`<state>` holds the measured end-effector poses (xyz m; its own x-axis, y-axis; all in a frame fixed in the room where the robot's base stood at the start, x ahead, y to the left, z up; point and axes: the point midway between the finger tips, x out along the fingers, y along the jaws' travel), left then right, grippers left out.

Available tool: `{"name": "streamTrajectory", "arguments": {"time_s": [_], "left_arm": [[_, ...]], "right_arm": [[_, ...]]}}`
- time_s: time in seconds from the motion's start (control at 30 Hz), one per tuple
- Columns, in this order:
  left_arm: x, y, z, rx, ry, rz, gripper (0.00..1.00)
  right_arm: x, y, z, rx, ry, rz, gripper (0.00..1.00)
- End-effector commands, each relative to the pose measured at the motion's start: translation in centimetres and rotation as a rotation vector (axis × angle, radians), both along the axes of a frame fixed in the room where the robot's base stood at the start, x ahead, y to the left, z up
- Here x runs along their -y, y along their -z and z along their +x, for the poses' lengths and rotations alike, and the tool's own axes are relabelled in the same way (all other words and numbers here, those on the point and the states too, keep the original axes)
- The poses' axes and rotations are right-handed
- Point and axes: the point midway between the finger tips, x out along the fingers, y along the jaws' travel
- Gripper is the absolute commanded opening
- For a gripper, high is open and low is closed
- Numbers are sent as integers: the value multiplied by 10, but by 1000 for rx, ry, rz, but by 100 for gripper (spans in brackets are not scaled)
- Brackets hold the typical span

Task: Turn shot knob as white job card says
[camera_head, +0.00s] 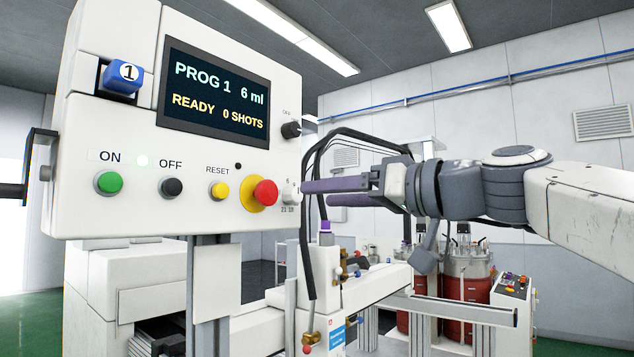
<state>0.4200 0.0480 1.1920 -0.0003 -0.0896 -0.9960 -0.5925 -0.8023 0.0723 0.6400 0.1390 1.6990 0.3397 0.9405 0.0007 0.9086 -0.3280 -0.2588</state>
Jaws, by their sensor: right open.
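The white control panel (85,210) fills the left of the head view. At its lower right edge is a small pale dial (290,194) with tiny numbers such as 21 and 18 below it; its setting is too small to read. My right gripper (314,193) comes in from the right with two purple fingers, open and empty. The fingertips are close to the dial's right side; whether they touch it I cannot tell. The display (214,96) reads PROG 1, 6 ml, READY, 0 SHOTS. No white job card can be made out. My left gripper is not in view.
A red mushroom button (265,193) on a yellow base sits just left of the dial. A black knob (291,130) marked OFF is above it. Green, black and yellow buttons line the panel. Black hoses (306,240) hang behind the fingers; red tanks (468,300) stand behind.

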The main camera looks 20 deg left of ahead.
Motion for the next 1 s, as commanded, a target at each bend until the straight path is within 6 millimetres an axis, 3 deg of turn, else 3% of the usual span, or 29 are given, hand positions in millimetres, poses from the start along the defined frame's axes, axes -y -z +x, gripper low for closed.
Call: {"name": "streamTrajectory", "arguments": {"time_s": [0.03,0.23,0.63,0.67,0.8,0.83,1.0], "left_arm": [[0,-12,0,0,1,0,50],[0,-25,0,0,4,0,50],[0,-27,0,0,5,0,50],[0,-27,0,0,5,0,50],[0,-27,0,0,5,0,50],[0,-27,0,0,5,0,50],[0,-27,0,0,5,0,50]], "right_arm": [[-10,-5,3,-4,-4,-1,62],[-36,-3,13,-2,-1,-1,62],[-44,1,16,0,2,0,62],[-44,1,16,0,2,0,59],[-44,0,16,0,2,0,5],[-44,0,17,0,2,0,0],[-44,0,17,-3,3,0,0]]}}
